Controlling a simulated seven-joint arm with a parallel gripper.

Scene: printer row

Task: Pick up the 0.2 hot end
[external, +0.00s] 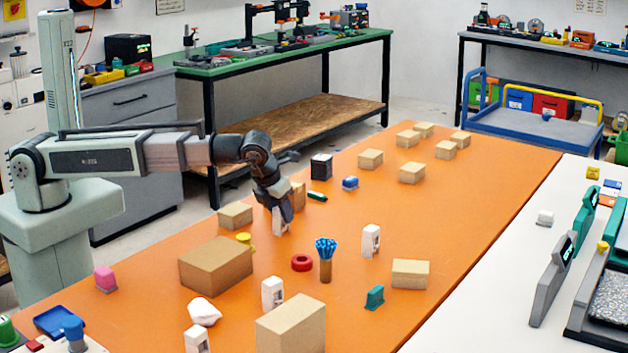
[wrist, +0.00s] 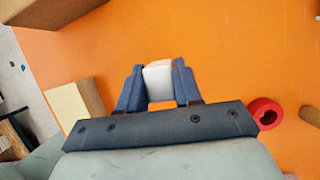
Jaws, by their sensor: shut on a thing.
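My gripper (external: 275,203) points down over the orange table, its fingers on either side of a white block-shaped piece (external: 279,221). In the wrist view the same white piece (wrist: 158,80) sits between the two dark fingers of my gripper (wrist: 157,88), touched on both sides. Its marking is not readable, so I cannot tell whether it is the 0.2 hot end. Similar white pieces stand on the table: one right of centre (external: 371,241), one nearer the front (external: 272,294), and one at the front edge of the picture (external: 197,339).
A large cardboard box (external: 215,266) and a smaller one (external: 235,215) stand left of my gripper. A red ring (external: 302,263) and a brown holder (external: 326,271) with blue sticks stand to the front right. A black box (external: 321,167) stands behind.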

